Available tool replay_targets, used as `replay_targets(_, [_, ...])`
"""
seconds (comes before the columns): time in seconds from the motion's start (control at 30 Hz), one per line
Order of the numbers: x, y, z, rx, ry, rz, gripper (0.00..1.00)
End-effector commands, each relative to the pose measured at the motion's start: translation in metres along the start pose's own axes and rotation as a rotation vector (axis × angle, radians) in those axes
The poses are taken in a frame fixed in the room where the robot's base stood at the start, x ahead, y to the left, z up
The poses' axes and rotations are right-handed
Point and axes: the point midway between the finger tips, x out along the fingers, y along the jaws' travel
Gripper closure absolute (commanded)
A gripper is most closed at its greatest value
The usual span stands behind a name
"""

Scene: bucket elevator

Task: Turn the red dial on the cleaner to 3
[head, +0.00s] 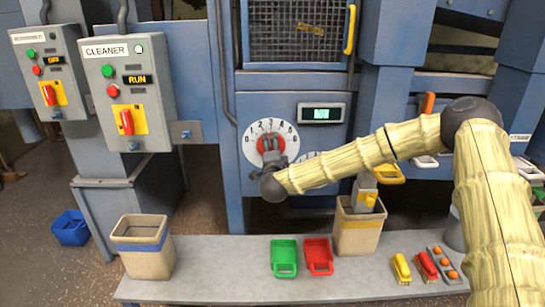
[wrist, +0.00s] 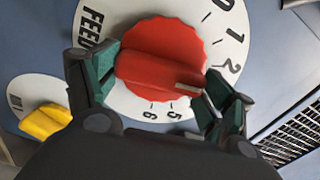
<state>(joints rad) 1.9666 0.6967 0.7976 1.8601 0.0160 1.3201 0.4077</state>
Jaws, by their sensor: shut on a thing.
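The red dial (wrist: 160,65) sits on a white numbered plate marked FEED on the blue machine front. It also shows in the head view (head: 267,143), partly covered by my gripper. My gripper (head: 271,155) is shut on the dial, with one finger on each side in the wrist view (wrist: 158,80). The white mark on the dial points to the lower right in the wrist view, past the 2. My right finger hides the 3 and 4, so I cannot tell the exact reading. The CLEANER control box (head: 124,90) at the left shows RUN.
A yellow dial (wrist: 45,122) is beside the red one. A small display (head: 321,113) is above right. A grey bench (head: 220,270) below carries beige bins (head: 143,262), green (head: 285,252) and red (head: 318,252) scoops and brushes (head: 402,268). A mesh window (head: 298,30) is above.

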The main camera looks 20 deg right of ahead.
Motion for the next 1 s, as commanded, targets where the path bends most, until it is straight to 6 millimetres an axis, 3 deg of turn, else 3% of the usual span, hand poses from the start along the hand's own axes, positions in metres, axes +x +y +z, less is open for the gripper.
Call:
replay_targets(0.4, [0.0000, 0.0025, -0.0005, 0.159, 0.001, 0.001, 0.42])
replay_targets(0.9, [-0.0001, 0.0021, -0.0007, 0.174, 0.001, 0.002, 0.42])
replay_targets(0.93, [-0.0001, 0.0021, -0.0007, 0.174, 0.001, 0.002, 0.12])
replay_targets(1.0, [-0.0001, 0.0020, -0.0006, 0.174, 0.001, 0.002, 0.00])
